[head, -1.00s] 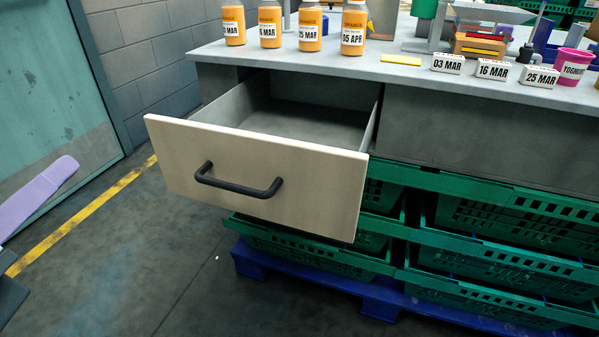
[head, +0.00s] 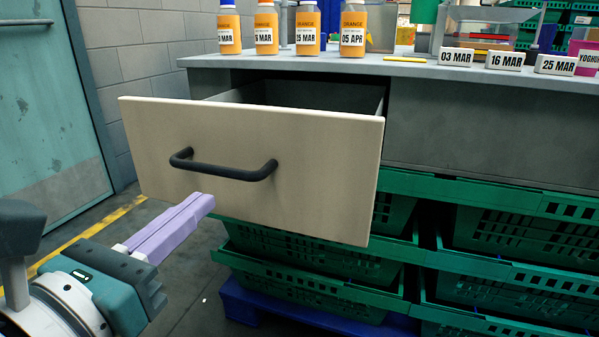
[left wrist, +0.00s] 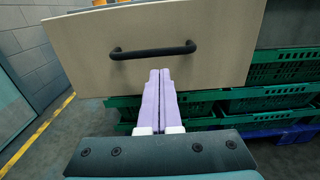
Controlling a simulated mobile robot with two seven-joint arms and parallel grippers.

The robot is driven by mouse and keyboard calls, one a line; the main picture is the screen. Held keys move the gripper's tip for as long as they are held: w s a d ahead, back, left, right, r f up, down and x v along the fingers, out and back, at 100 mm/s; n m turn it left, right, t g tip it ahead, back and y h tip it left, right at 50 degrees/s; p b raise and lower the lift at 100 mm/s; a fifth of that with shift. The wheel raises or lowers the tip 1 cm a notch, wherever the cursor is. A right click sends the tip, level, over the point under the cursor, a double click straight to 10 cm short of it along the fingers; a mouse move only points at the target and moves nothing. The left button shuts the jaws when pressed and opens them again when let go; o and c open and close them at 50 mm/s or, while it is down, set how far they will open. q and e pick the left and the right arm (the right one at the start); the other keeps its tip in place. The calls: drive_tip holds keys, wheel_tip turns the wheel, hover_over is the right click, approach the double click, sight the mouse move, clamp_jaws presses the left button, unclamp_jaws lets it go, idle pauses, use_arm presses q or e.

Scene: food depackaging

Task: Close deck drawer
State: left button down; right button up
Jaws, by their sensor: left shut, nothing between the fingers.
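The deck drawer (head: 300,185) stands pulled out from under the grey deck, its pale front facing me. A black bar handle (head: 222,170) is fixed across the front. The drawer and its handle (left wrist: 153,51) also show in the left wrist view. My left gripper (head: 204,199) is shut and empty, its lilac fingers together, just below the handle in the picture and in front of the drawer front. In the left wrist view the fingertips (left wrist: 160,73) point at the front below the handle; I cannot tell whether they touch it. My right gripper is not in view.
Orange bottles (head: 306,28) and white date blocks (head: 505,60) stand on the deck (head: 420,70). Green crates (head: 300,275) are stacked below, on a blue pallet (head: 240,303). A teal door (head: 40,120) is at the left. The floor left of the crates is clear.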

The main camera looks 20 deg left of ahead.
use_arm(q)
drive_tip(key=shift+w+d, duration=0.1)
drive_tip(key=shift+w, duration=3.05)
drive_tip(key=shift+w, duration=0.1)
